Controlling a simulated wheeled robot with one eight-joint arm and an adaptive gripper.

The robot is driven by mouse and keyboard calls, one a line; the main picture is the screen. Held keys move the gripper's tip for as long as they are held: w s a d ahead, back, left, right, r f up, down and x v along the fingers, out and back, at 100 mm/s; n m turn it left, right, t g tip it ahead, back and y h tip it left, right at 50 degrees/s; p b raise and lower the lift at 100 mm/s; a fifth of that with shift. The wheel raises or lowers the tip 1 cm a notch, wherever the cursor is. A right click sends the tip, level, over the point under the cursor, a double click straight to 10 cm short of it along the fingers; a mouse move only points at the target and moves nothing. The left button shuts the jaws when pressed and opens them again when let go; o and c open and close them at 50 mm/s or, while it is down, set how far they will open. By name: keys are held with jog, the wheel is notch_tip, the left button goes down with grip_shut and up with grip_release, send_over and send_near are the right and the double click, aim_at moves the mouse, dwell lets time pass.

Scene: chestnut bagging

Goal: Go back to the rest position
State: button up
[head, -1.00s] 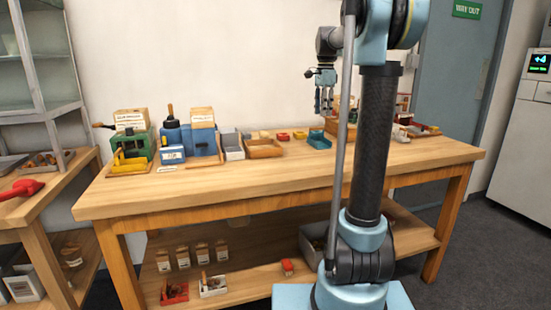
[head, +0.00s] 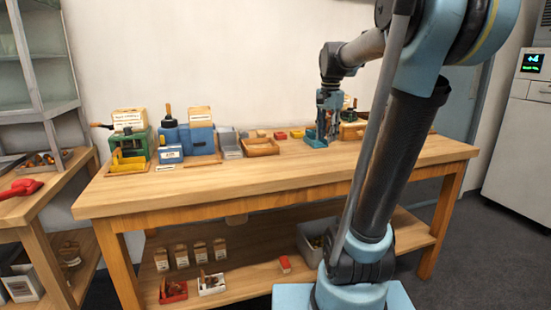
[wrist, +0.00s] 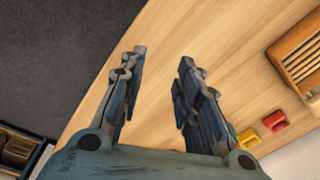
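My gripper (head: 327,138) hangs over the right part of the wooden workbench (head: 240,187), with its fingers pointing down. It overlaps a small blue tray (head: 314,142) in the head view, and I cannot tell from there whether they touch. In the wrist view my gripper (wrist: 162,58) has its two fingers spread apart. Only the bare bench top (wrist: 215,35) shows between them, so it is empty.
A green machine (head: 130,146) and a blue machine (head: 190,140) stand on the bench's left part. A wooden tray (head: 260,147) lies right of them. The wrist view shows a red piece (wrist: 275,122) and a yellow piece (wrist: 247,138). The front bench top is clear.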

jog(key=s+f+n+t, duration=0.1)
jog(key=s+f+n, duration=0.8)
jog(key=s+f, duration=1.4)
jog(key=shift+d, duration=0.35)
jog(key=shift+f, duration=0.1)
jog(key=shift+w+f, duration=0.2)
jog(key=shift+w, duration=0.25)
